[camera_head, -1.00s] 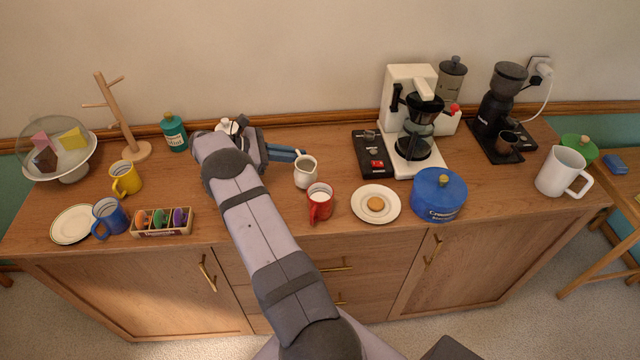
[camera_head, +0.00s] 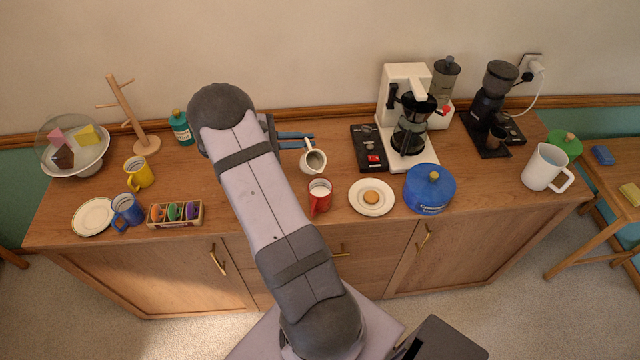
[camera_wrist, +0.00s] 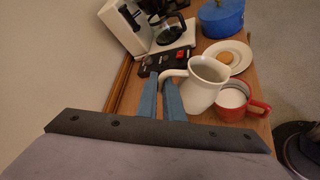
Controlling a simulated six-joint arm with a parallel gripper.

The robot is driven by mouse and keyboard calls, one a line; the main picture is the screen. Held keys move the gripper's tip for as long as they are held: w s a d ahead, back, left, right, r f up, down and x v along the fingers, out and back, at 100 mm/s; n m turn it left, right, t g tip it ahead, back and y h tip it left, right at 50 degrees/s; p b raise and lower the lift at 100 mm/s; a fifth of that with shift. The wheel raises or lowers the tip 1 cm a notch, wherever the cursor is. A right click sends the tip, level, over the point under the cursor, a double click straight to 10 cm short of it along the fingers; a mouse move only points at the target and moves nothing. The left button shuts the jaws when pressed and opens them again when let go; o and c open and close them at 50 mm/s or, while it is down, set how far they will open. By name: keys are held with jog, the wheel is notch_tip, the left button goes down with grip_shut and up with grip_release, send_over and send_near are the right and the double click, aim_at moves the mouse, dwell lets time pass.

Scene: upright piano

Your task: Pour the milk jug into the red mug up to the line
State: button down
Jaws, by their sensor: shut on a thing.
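The white milk jug (camera_head: 314,163) is just behind the red mug (camera_head: 319,197) in the head view, with its open top showing. In the wrist view the jug (camera_wrist: 203,88) partly overlaps the mug (camera_wrist: 257,106). My gripper (camera_head: 297,139) has its blue fingers at the jug's handle, left of the body; in the wrist view my gripper (camera_wrist: 162,88) is shut on that handle. The mug stands with a pale inside; I cannot tell milk from bare wall there, and no fill line can be made out.
A plate (camera_head: 357,205) with a biscuit stands right of the mug, then a blue pot (camera_head: 429,192). A black scale-like box (camera_head: 368,150) and coffee maker (camera_head: 405,110) stand behind. A pod box (camera_head: 175,214) is at left. The counter's front edge is close to the mug.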

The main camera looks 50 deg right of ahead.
aim_at(309, 146)
jog(key=shift+s+a+r+m+t+h, duration=0.15)
jog(key=shift+s+a+r+m+t, duration=0.05)
jog(key=shift+s+r+m, duration=0.2)
jog(key=shift+s+a+r+m+t+h, duration=0.2)
jog(key=shift+s+r+m, duration=0.1)
jog(key=shift+r, duration=0.15)
jog(key=shift+s+f+m+t+b, duration=0.15)
jog(key=shift+s+m+t+b, duration=0.15)
jog(key=shift+b, duration=0.55)
jog(key=shift+a+h, duration=0.1)
jog(key=shift+h, duration=0.15)
jog(key=shift+s+a+f+m+t+h+b, duration=0.15)
jog(key=shift+s+m+t+b, duration=0.25)
jog(key=shift+b, duration=0.35)
jog(key=shift+s+a+r+m+t+h+b, duration=0.1)
jog(key=shift+s+m+h+b, duration=0.1)
jog(key=shift+m+b, duration=0.4)
dwell(0.6)
jog(key=shift+s+a+r+m+t+h+b, duration=0.25)
jog(key=shift+s+r+m+t+b, duration=0.2)
jog(key=shift+b, duration=1.7)
dwell(0.4)
jog(key=shift+s+a+f+m+b, duration=0.1)
jog(key=shift+s+f+m+b, duration=0.2)
jog(key=shift+b, duration=1.5)
